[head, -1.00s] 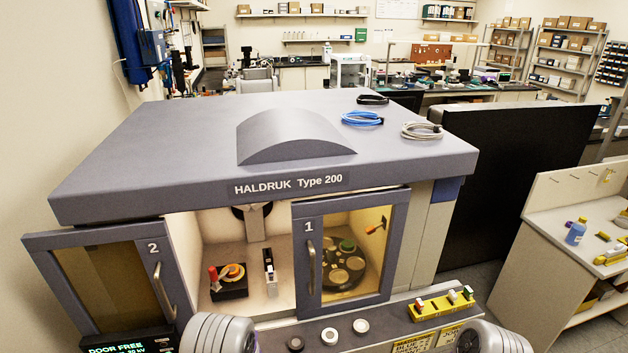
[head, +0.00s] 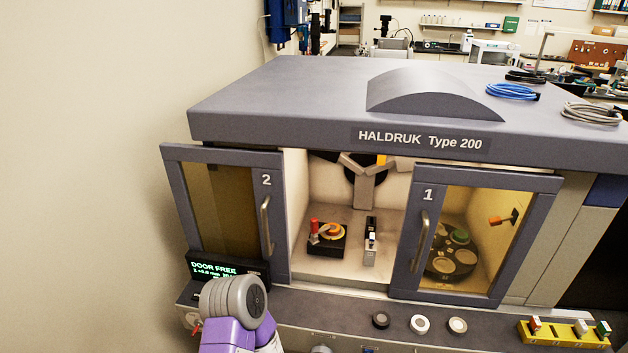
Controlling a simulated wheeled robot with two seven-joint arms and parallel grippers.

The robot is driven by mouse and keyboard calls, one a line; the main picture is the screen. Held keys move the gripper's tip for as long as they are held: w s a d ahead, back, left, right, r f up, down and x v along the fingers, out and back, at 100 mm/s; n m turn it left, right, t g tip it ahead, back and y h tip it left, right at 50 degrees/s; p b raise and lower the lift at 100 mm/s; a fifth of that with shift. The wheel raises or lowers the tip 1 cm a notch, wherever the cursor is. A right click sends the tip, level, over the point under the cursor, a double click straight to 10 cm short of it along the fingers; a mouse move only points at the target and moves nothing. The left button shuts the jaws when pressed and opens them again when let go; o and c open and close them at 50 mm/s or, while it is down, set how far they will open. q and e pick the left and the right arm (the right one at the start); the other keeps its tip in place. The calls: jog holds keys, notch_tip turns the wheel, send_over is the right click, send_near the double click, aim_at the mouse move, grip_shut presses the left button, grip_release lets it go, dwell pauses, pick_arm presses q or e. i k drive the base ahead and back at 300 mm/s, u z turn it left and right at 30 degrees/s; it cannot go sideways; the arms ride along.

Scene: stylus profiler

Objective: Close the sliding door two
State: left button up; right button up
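Sliding door two (head: 222,215), a grey frame with tinted glass and the number 2, stands at the left end of the HALDRUK machine, slid left. Its vertical handle (head: 266,226) is on its right side. Door one (head: 473,238) covers the right part of the front, its handle (head: 419,242) on its left side. The gap between the doors shows the lit chamber (head: 340,262). Part of my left arm, grey and purple, is at the bottom, below door two and in front of the display. Neither gripper's fingers show in the head view.
A display (head: 220,268) reading DOOR FREE sits below door two. Several round buttons (head: 420,324) line the front ledge. A yellow rack (head: 563,334) stands at the ledge's right. A wall (head: 90,180) is close on the left. Cables (head: 512,92) lie on top.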

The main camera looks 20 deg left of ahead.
aim_at(267, 167)
jog(key=u, duration=1.35)
jog(key=k, duration=0.5)
jog(key=z, duration=1.35)
jog(key=i, duration=0.9)
jog(key=u, duration=1.05)
